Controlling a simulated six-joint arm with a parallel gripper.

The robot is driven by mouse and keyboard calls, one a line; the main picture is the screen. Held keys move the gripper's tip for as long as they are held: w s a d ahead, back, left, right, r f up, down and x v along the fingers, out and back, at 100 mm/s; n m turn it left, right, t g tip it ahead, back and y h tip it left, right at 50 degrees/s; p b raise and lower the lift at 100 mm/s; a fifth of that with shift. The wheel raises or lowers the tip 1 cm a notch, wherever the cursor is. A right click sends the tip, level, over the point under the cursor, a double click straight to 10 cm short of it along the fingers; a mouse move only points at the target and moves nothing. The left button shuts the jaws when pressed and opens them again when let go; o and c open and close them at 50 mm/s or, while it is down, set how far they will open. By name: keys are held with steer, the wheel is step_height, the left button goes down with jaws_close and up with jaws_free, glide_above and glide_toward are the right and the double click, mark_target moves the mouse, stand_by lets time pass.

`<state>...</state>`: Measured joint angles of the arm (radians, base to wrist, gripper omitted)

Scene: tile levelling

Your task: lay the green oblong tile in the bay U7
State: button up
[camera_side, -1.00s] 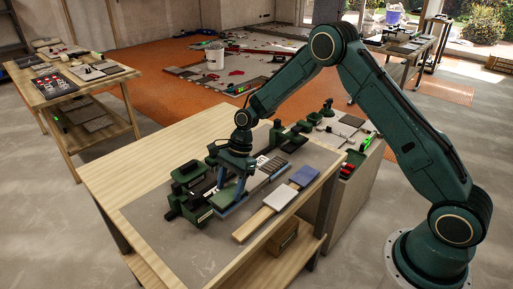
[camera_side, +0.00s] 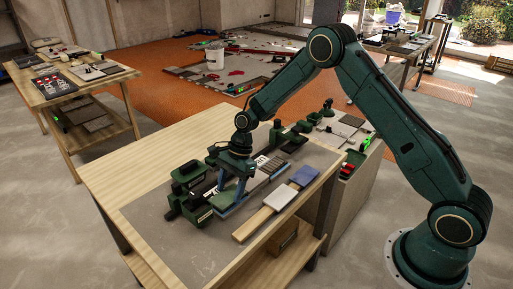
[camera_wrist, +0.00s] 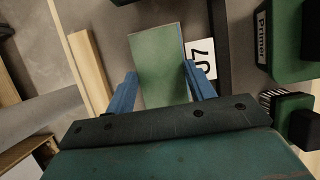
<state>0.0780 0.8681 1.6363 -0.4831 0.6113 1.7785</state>
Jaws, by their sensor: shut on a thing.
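The green oblong tile (camera_wrist: 158,62) is between the two blue fingers of my gripper (camera_wrist: 160,88) in the wrist view, long side running away from the palm. My gripper is shut on it. In the side view my gripper (camera_side: 233,192) is low over the grey work surface, at the near end of the row of bays, and the tile (camera_side: 224,199) is partly hidden by the fingers. A white label reading U7 (camera_wrist: 201,58) lies just right of the tile in the wrist view. I cannot tell whether the tile touches the surface below.
A dark rail (camera_wrist: 219,45) and a green block marked Primer (camera_wrist: 285,40) stand at the right.

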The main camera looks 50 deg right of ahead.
steer(key=shift+f, duration=0.1)
stand_by(0.3)
steer(key=o, duration=1.2)
steer(key=shift+c, duration=0.2)
steer(key=shift+r, duration=4)
steer(key=shift+r, duration=0.1)
